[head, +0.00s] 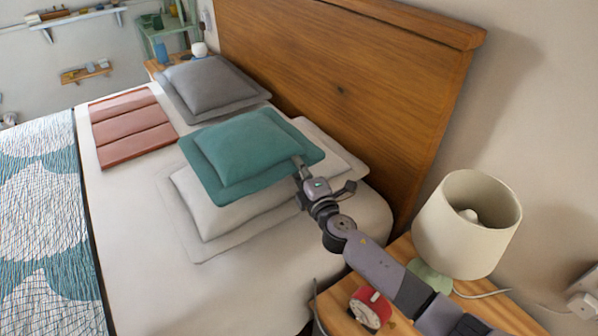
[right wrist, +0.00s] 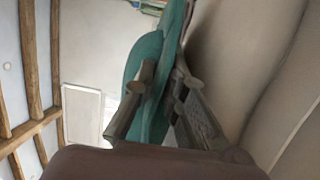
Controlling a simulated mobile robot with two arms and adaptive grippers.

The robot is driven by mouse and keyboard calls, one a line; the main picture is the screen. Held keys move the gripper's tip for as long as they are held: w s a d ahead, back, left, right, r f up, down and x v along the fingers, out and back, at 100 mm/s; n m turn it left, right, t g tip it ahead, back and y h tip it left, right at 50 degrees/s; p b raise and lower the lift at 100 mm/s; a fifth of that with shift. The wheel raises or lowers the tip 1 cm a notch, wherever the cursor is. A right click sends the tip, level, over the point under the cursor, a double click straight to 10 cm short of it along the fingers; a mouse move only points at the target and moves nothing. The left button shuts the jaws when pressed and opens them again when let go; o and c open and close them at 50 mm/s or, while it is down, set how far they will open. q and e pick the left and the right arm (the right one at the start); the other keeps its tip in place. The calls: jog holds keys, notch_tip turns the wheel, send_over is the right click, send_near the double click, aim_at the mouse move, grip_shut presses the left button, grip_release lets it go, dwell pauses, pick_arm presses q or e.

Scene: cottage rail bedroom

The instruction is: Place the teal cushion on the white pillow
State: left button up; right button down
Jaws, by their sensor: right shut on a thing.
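The teal cushion (head: 245,150) is over the white pillow (head: 215,215) near the headboard side of the bed. It covers much of the pillow's upper part; whether it touches the pillow is hard to tell. My right gripper (head: 301,172) is shut on the cushion's near right edge. In the right wrist view the teal cushion (right wrist: 152,85) is pinched between the two fingers of my right gripper (right wrist: 165,95). My left gripper is not in view.
A grey pillow (head: 210,84) lies farther along the bed, with folded reddish cloth (head: 130,126) beside it. The wooden headboard (head: 335,95) rises behind the pillows. A lamp (head: 466,225) and a red clock (head: 370,307) stand on a nightstand near my right arm.

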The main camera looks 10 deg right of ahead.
jog(key=shift+f, duration=0.2)
jog(key=c, duration=1.6)
grip_release()
jog(key=shift+c, duration=0.2)
jog(key=shift+r, duration=0.35)
jog(key=s+d, duration=0.2)
jog(key=s, duration=1)
jog(key=shift+f+b, duration=0.2)
jog(key=shift+b, duration=0.1)
